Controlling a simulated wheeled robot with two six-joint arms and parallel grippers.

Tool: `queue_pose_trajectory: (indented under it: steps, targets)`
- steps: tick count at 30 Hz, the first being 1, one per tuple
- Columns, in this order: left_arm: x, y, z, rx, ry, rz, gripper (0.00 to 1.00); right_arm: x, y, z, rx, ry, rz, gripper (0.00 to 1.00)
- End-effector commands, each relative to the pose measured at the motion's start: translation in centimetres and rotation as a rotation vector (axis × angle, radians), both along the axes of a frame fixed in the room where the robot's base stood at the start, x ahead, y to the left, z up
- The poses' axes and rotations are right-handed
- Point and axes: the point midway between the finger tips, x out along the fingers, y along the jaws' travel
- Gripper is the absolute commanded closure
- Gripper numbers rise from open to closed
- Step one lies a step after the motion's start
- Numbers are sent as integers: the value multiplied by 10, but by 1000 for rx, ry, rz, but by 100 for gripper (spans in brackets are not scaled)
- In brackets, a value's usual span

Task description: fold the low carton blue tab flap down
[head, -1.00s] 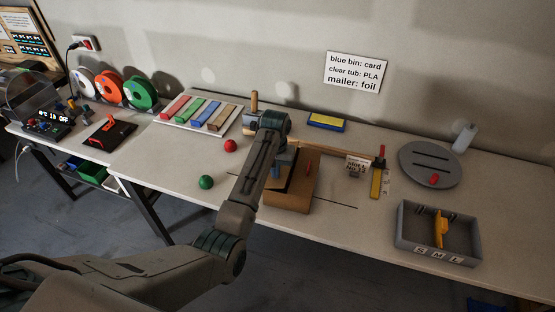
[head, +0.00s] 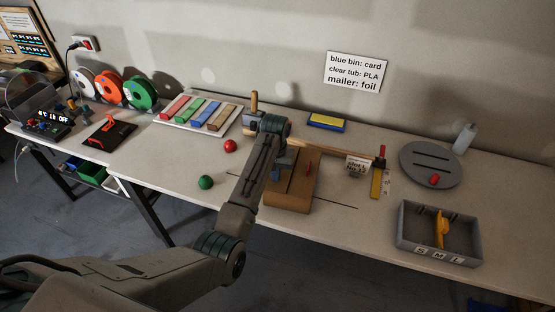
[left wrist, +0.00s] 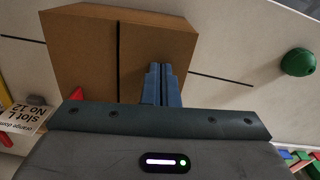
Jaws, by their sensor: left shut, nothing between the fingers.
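The low brown carton (head: 290,196) stands on the bench at the middle of the head view. In the left wrist view, the carton (left wrist: 85,45) has two flaps lying about flat, with a dark slit between them. A red tab (head: 308,168) shows near the right flap; it also shows in the left wrist view (left wrist: 76,94). My left gripper (head: 279,172) is shut and empty at the blue-tab-side flap. Its blue fingers (left wrist: 162,78) are together over this flap; whether they touch it is unclear. I cannot tell the blue tab from the fingers. My right gripper is out of view.
A green ball (head: 205,182) and a red ball (head: 230,146) lie left of the carton. A grey divided tray (head: 437,255) and a grey disc (head: 430,165) stand to the right. A small label card (head: 357,167) is just right of the carton. The bench front is mostly clear.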

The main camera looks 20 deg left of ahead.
Motion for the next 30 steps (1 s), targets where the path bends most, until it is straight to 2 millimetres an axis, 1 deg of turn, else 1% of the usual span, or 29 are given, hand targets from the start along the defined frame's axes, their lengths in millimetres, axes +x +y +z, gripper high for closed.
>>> queue_pose_trajectory:
  steps: [5, 15, 17, 24, 30]
  targets:
    - [0, 0, 3, 0, 0, 0, 100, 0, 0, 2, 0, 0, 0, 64]
    - [0, 0, 29, 0, -1, 0, 100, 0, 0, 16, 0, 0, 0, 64]
    - [1, 0, 32, 0, -2, 0, 100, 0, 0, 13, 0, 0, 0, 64]
    - [0, 0, 49, 0, -1, 0, 100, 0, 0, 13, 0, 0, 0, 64]
    - [0, 0, 50, 0, 0, 0, 100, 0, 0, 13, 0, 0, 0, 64]
